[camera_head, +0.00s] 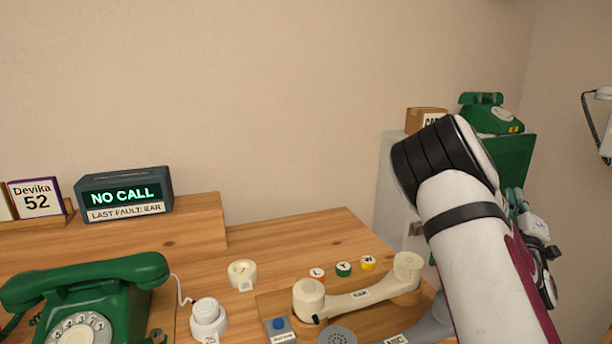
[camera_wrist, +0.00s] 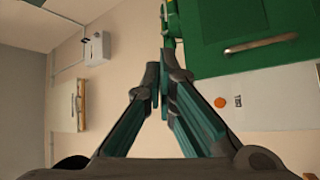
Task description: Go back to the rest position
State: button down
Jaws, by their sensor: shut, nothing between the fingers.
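My gripper (camera_wrist: 160,85) is shut with nothing between its fingers in the wrist view. Its teal fingers meet in front of a beige wall and a green cabinet (camera_wrist: 215,30) with a metal handle. In the head view my white arm reaches up at the right, and the gripper hangs on its far right side, partly hidden by the arm. It is to the right of the wooden desk (camera_head: 335,225) and apart from the things on it.
A green dial phone (camera_head: 120,275) stands at the desk's left. A cream handset (camera_head: 360,295) lies on a wooden board, beside small lettered caps (camera_head: 343,269). A display (camera_head: 125,195) reads "NO CALL". Another green phone (camera_head: 490,115) and a cardboard box (camera_head: 420,118) stand behind my arm.

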jog(key=s+a+r+m+g+y+p, duration=0.45)
jog(key=s+a+r+p, duration=0.2)
jog(key=s+a, duration=0.35)
jog(key=s+a+r+m+g+y+p, duration=0.45)
jog(key=s+a+r+g+p, duration=0.2)
jog(key=s+a, duration=0.3)
jog(key=s+a+r+g+p, duration=0.1)
jog(key=s+a+r+p, duration=0.1)
jog(key=s, duration=0.7)
jog(key=s+a+r+n+g+p, duration=0.1)
jog(key=s+a+r+g+p, duration=0.1)
jog(key=s+a, duration=0.3)
jog(key=s+a+r+g+p, duration=0.1)
jog(key=s+a+r+p, duration=0.1)
jog(key=s, duration=1.1)
jog(key=shift+a+r+g+y+p, duration=0.2)
jog(key=shift+a+g+y+p, duration=0.2)
jog(key=shift+a+p, duration=0.3)
jog(key=shift+w+d, duration=0.1)
jog(key=shift+d, duration=0.1)
